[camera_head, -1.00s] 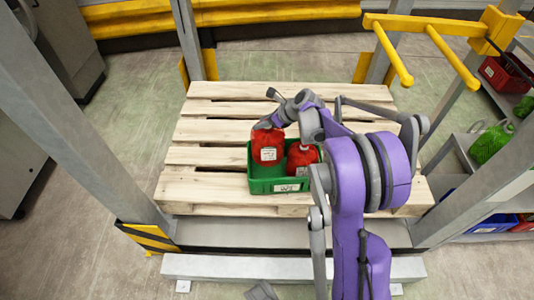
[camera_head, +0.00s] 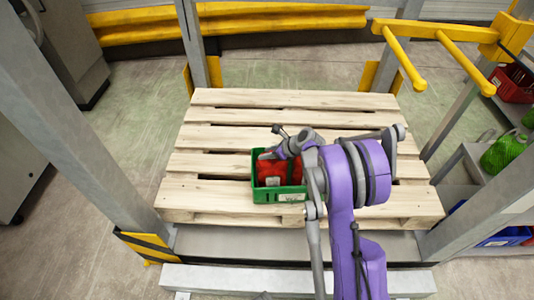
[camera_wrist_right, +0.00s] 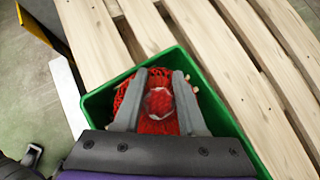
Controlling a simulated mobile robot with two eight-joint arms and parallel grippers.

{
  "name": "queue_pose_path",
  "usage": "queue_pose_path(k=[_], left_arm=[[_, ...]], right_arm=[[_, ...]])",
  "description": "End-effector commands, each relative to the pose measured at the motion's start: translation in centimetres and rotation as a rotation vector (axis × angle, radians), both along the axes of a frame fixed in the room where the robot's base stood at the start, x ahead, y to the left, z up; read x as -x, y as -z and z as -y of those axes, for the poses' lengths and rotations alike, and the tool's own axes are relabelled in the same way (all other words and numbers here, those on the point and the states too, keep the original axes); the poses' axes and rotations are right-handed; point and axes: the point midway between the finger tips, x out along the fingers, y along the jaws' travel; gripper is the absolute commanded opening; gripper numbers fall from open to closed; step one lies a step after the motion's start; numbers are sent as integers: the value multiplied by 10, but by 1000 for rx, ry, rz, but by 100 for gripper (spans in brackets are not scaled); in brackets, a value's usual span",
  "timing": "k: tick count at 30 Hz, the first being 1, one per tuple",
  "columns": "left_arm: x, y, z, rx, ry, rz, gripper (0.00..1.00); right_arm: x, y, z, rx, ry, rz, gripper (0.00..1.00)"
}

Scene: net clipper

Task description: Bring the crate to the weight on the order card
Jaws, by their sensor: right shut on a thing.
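The green crate (camera_head: 278,197) stands upright on the wooden pallet, with a white label on its front. My right gripper (camera_head: 270,155) reaches down into the crate. It is shut on a red net bag (camera_head: 270,172), which sits low inside the crate walls. In the right wrist view the red bag (camera_wrist_right: 158,102) is between the two grey fingers, inside the crate (camera_wrist_right: 98,103). More red net shows beside the fingers, and my arm covers the crate's right side in the head view. I see no readable order card or weight reading. My left gripper is not in view.
The pallet (camera_head: 220,195) is bare around the crate. Grey posts (camera_head: 85,125) stand left and right, with a yellow two-pronged bar (camera_head: 440,40) at upper right. Shelves at right hold a green net bag (camera_head: 502,150), a red crate (camera_head: 512,84) and a blue crate (camera_head: 505,237).

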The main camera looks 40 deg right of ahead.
Motion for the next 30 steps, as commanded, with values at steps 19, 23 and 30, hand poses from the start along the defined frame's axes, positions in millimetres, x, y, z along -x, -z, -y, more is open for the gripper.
queue_pose_path(k=[19, 23, 30], left_arm=[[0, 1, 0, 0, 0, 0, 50], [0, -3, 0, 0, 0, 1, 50], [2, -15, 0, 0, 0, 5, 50]], right_arm=[[0, 1, 0, 0, 0, 0, 70], [4, -6, 2, 1, 1, 0, 70], [35, -40, 13, 0, 4, 1, 70]])
